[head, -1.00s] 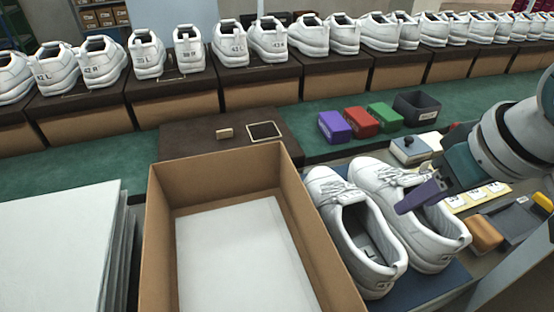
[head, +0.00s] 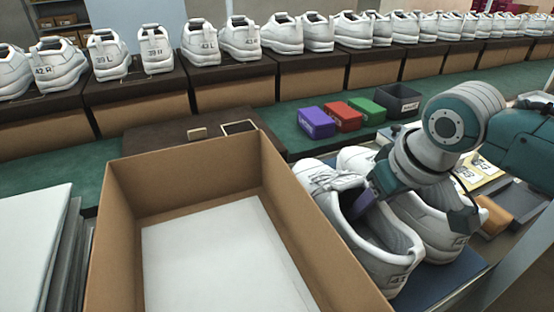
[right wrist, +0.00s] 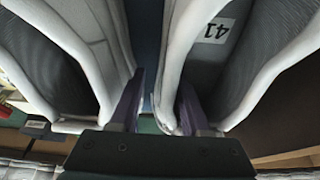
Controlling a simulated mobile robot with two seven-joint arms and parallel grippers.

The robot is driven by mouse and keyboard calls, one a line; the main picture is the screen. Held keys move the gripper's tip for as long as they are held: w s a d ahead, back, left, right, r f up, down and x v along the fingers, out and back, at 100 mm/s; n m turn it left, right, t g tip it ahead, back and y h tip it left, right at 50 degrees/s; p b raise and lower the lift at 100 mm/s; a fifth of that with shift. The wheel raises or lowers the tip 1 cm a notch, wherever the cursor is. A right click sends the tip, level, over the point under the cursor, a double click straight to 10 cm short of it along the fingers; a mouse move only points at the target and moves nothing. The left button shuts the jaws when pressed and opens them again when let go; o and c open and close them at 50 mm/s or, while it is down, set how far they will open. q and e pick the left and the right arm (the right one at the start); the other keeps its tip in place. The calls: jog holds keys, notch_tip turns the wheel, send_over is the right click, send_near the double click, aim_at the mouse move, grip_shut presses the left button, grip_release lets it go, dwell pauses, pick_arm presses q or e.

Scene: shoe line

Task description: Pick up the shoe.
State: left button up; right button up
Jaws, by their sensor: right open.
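A pair of white lace-up shoes stands side by side on a blue mat (head: 415,290), heels toward me. The left shoe (head: 388,262) is beside the cardboard box; the right shoe (head: 437,238) is partly hidden by my arm. My right gripper (head: 368,198) is open over the pair, with a purple finger at the left shoe's opening. In the right wrist view its fingers (right wrist: 160,108) straddle the inner side wall of the shoe marked 41 (right wrist: 215,35). The other shoe (right wrist: 85,60) is at left there. Contact cannot be told. My left gripper is out of view.
An open cardboard box (head: 270,180) with white paper inside stands left of the pair. White sheets (head: 30,235) are stacked at far left. Shoes on boxes line the back.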

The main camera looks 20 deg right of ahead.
jog(key=shift+w+f, duration=0.1)
jog(key=shift+f, duration=0.05)
grip_shut()
dwell(1.4)
